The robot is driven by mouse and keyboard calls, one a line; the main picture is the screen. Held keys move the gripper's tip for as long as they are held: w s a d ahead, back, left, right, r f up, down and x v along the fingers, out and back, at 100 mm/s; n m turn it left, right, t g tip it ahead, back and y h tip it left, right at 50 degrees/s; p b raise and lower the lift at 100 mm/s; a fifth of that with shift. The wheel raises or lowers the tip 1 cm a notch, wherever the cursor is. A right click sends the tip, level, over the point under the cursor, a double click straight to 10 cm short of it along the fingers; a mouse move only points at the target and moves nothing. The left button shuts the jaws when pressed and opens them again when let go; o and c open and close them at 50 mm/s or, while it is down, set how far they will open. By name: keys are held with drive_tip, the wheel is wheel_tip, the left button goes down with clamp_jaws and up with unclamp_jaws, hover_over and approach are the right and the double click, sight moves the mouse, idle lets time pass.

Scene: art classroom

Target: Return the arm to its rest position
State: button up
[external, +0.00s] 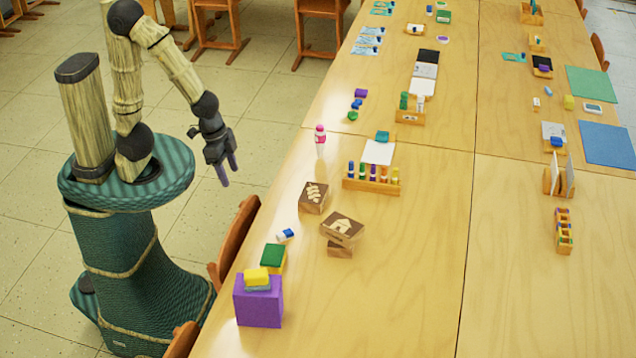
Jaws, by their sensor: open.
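My gripper (227,172) hangs over the floor to the left of the long table (420,270), in the external view. Its fingers point down and are apart, with nothing visible between them. My arm rises from the base, bends at the top and slopes down to the right toward the table's near-left edge. The gripper touches neither the table nor a chair.
A wooden chair (236,238) stands at the table edge below my gripper. On the table are a purple block (259,303), a pink bottle (320,141), stamp blocks (342,229) and a marker rack (372,184). Tiled floor (262,112) is open behind the arm.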

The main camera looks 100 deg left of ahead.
drive_tip(key=w+p+v, duration=0.2)
drive_tip(key=p+v, duration=0.9)
drive_tip(key=v, duration=0.1)
drive_tip(key=shift+w+r, duration=0.35)
drive_tip(key=shift+r, duration=0.3)
